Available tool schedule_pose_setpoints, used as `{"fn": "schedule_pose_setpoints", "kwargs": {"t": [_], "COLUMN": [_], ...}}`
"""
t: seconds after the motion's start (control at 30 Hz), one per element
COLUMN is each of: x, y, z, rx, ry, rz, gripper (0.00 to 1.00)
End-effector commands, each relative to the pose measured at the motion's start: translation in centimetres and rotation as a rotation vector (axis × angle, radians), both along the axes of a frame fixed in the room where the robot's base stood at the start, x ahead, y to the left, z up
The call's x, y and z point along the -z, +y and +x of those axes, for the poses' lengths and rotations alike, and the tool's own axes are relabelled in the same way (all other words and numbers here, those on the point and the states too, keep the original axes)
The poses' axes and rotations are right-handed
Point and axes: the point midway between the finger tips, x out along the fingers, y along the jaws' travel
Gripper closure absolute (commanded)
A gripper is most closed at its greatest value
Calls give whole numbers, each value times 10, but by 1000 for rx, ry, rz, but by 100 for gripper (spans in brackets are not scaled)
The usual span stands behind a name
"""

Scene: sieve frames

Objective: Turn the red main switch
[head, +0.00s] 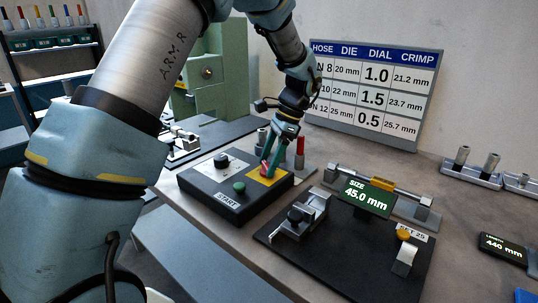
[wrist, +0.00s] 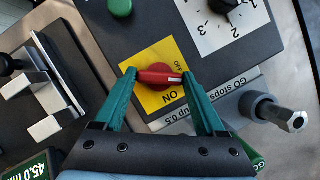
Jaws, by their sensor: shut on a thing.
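The red main switch (wrist: 161,77) is a rotary knob with a white mark, on a yellow plate (wrist: 148,101) of the dark control box. The plate reads "ON" in the wrist view. My gripper (wrist: 161,79) points down at it, with one green finger at each end of the knob's red bar, shut on it. In the head view my gripper (head: 269,167) is over the yellow plate at the box's right end, and the fingers partly hide the red switch (head: 264,171).
The control box (head: 210,204) also bears a green START button (head: 239,187) and a black dial (head: 221,160). A grey fitting (wrist: 280,115) stands close beside the box. A gauge stand with a size display (head: 367,196) is to the right. A chart (head: 375,90) leans behind.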

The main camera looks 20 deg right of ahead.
Motion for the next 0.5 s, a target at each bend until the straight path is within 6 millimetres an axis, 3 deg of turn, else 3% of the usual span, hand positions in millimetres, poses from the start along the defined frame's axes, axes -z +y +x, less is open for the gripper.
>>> {"fn": "schedule_pose_setpoints", "kwargs": {"t": [0.5], "x": [-1], "y": [0], "z": [3], "rx": [-432], "ry": [0], "rz": [0], "gripper": [83]}}
